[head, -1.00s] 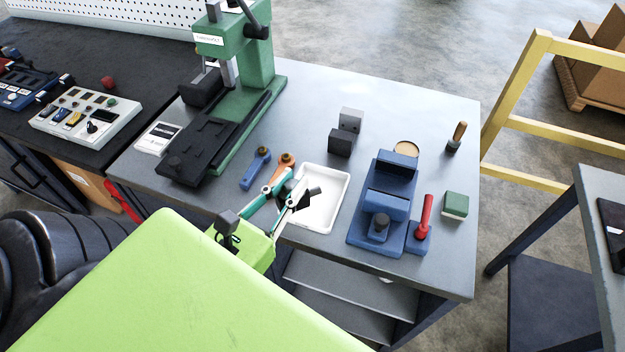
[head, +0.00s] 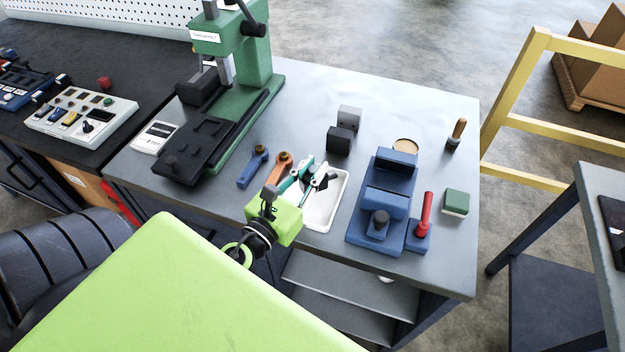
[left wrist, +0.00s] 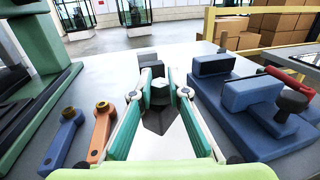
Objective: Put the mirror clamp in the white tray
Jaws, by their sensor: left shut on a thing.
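My left gripper (head: 309,178) is above the white tray (head: 322,214) near the front edge of the grey bench. It is shut on a small dark piece, which I take to be the mirror clamp (head: 321,171). In the left wrist view the dark clamp (left wrist: 160,91) sits between the fingertips (left wrist: 160,94). The white tray (left wrist: 146,148) lies below it, partly hidden by the fingers, and a dark shadow falls on it. My right gripper is in neither view.
A blue-handled tool (head: 251,168) and an orange one (head: 277,170) lie left of the tray. A blue fixture (head: 383,205) stands close on the right. A grey and black block (head: 341,138) stands behind the tray. A green press (head: 240,65) stands at the back left.

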